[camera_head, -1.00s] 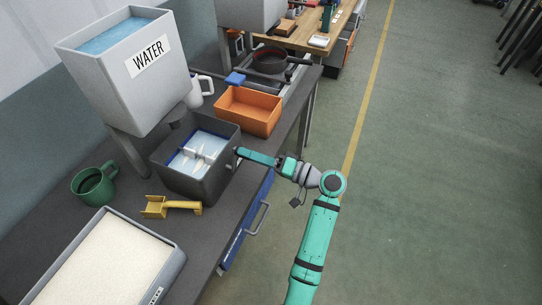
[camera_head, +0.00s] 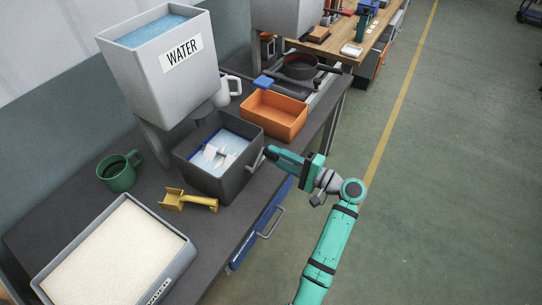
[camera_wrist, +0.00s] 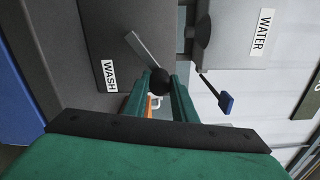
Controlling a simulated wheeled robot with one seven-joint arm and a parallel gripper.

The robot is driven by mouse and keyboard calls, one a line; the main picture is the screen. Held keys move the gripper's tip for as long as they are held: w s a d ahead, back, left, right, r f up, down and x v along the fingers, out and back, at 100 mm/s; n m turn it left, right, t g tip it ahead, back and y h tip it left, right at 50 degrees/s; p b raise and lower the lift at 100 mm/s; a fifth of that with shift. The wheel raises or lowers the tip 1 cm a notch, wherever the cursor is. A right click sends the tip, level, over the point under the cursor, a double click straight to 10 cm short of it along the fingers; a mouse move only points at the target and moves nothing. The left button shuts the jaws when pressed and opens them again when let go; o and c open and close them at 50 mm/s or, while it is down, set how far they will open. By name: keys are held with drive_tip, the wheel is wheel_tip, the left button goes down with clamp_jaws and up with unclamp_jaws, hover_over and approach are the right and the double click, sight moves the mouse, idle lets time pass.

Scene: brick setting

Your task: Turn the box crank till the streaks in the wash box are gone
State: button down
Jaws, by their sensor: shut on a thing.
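The dark grey wash box (camera_head: 204,182) stands on the bench under the water tank. Inside it is pale blue liquid with white shapes (camera_head: 218,156); I cannot tell which are streaks and which are paddle. The crank (camera_head: 256,163) is on the box's right side; its light grey arm (camera_wrist: 140,47) and dark round knob (camera_wrist: 160,82) show in the wrist view. My gripper (camera_head: 270,152) is shut on the knob, with a finger on either side of it. The wrist view also shows the WASH label (camera_wrist: 109,76).
The grey WATER tank (camera_head: 165,75) stands above the box at the back. An orange tray (camera_head: 274,127) is behind it, a yellow scoop (camera_head: 190,201) and a white-filled tray (camera_head: 178,268) in front, a green mug (camera_head: 118,175) left. The floor at right is free.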

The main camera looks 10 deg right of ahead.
idle(0.5)
drive_tip(key=c, duration=1.5)
unclamp_jaws()
drive_tip(key=shift+o, duration=0.2)
drive_tip(key=v, duration=1.1)
drive_tip(key=shift+f, duration=0.1)
